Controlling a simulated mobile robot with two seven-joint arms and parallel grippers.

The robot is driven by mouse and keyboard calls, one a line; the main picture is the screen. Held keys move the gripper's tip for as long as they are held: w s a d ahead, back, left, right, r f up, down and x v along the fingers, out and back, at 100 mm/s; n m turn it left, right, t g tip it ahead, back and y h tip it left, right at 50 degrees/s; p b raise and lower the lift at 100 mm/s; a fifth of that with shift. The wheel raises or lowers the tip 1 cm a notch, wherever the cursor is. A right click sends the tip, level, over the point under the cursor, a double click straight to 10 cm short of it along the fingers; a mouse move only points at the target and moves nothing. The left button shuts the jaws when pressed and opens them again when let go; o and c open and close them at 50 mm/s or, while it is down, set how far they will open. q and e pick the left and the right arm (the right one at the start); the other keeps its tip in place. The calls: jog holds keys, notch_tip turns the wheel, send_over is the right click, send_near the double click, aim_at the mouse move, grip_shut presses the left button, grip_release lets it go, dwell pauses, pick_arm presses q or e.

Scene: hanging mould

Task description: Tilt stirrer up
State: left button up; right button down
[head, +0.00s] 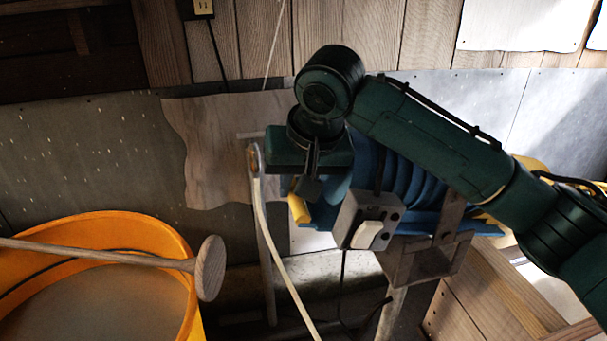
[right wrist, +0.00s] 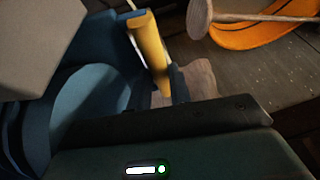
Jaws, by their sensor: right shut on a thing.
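A blue ribbed machine (head: 400,185) with yellow ends sits on a metal bracket at the centre; a grey switch box (head: 368,222) is on its front. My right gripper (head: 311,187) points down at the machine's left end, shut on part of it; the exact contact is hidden. In the right wrist view, the machine's blue body (right wrist: 100,110) and a yellow bar (right wrist: 150,52) are close by. A wooden rod with a round disc end (head: 209,268) lies across the orange tub (head: 170,232), apart from the gripper. My left gripper is out of view.
The metal bracket (head: 424,264) stands on a post by a wooden crate (head: 505,296). A pale curved strip (head: 272,240) and an upright pole stand between tub and machine. A wavy-edged board (head: 205,150) and a grey panelled wall are behind.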

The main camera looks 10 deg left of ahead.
jog(key=c, duration=1.7)
grip_release()
jog(key=shift+s+a+f, duration=0.4)
jog(key=shift+a+f, duration=0.05)
jog(key=shift+c, duration=0.2)
jog(key=o, duration=0.4)
jog(key=shift+a, duration=0.25)
jog(key=shift+o, duration=0.2)
jog(key=v, duration=1.4)
jog(key=shift+w+r+b, duration=0.2)
jog(key=shift+w+b, duration=0.1)
jog(key=shift+b, duration=0.1)
jog(key=shift+d, duration=0.15)
